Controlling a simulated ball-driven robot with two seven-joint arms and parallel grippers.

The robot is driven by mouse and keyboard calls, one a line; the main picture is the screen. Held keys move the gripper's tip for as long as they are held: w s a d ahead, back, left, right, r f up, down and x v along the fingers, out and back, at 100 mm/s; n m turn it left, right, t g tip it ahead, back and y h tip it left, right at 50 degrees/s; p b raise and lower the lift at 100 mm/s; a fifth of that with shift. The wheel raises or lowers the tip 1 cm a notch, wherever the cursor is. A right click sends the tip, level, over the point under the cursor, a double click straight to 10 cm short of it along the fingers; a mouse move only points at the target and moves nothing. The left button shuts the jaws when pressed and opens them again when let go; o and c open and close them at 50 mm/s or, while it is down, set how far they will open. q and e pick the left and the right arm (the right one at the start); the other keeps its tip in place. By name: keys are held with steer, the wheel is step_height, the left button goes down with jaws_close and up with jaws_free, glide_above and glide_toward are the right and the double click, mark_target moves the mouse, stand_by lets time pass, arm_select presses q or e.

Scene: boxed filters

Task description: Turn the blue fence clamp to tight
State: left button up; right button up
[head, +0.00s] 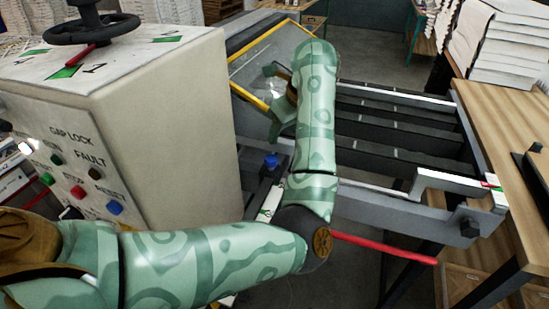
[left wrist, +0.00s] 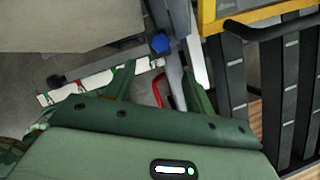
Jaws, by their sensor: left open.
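The blue fence clamp (head: 270,161) is a small blue knob on a dark rail beside the grey machine cabinet, below my left gripper in the head view. It also shows as a blue hexagonal knob in the left wrist view (left wrist: 159,43), beyond the fingertips and roughly between their lines. My left gripper (head: 268,104) is open and empty, apart from the knob. Its two green fingers (left wrist: 160,78) also show in the left wrist view. A white strip with red and green marks (left wrist: 100,82) runs beside the knob. My right gripper is not in view.
The control cabinet (head: 180,110) with a black handwheel (head: 93,28) stands left. A yellow-framed guard (head: 262,62) is near my left gripper. Dark slatted rails (head: 395,125) and a wooden table (head: 500,110) lie right. A red bar (head: 385,248) sticks out beside my elbow.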

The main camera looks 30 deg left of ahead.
mark_target(272, 158)
arm_select(q)
steer(key=b+x, duration=0.3)
steer(key=x, duration=0.9)
steer(key=shift+f+b, duration=0.15)
steer(key=shift+b, duration=0.25)
steer(key=shift+c, duration=0.2)
steer(key=c, duration=0.9)
